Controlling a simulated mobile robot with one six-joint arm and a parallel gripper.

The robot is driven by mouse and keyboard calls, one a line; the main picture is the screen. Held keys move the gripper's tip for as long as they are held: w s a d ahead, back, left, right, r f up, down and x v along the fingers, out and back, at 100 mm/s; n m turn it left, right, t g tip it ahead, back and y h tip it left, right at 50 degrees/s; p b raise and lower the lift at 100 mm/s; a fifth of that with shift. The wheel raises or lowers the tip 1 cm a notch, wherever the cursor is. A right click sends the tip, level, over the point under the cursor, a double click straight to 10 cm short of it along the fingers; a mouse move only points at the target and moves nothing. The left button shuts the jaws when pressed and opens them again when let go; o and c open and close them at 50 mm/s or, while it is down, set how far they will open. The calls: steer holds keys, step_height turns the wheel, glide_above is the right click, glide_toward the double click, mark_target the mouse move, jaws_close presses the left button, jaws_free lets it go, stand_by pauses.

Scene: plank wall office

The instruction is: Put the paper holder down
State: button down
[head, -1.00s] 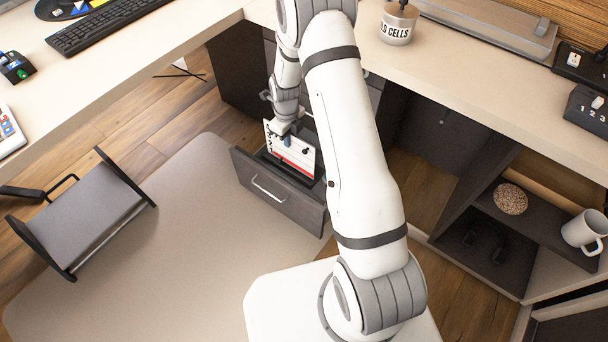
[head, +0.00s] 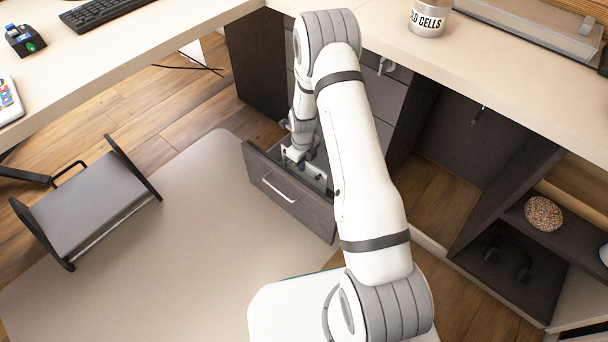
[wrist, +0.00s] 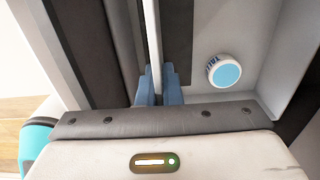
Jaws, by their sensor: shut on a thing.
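My gripper (head: 293,157) reaches down into the open dark drawer (head: 285,197) beneath the desk. In the wrist view its two blue fingers (wrist: 158,90) are shut on the paper holder (wrist: 155,42), seen edge-on as a thin upright pale strip beside a dark one. The holder stands between the drawer's walls. In the head view it is mostly hidden by the gripper and the drawer front. I cannot tell whether its lower edge touches the drawer floor.
A round item with a light blue top (wrist: 225,71) lies in the drawer, right of the holder. The drawer front has a silver handle (head: 279,189). A grey footrest (head: 88,205) stands at left. Open shelves at right hold a brown textured ball (head: 543,213).

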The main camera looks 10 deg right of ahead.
steer(key=shift+f+b, duration=0.7)
steer(key=shift+f, duration=1.35)
steer(key=shift+f, duration=0.15)
steer(key=c, duration=1.6)
jaws_free()
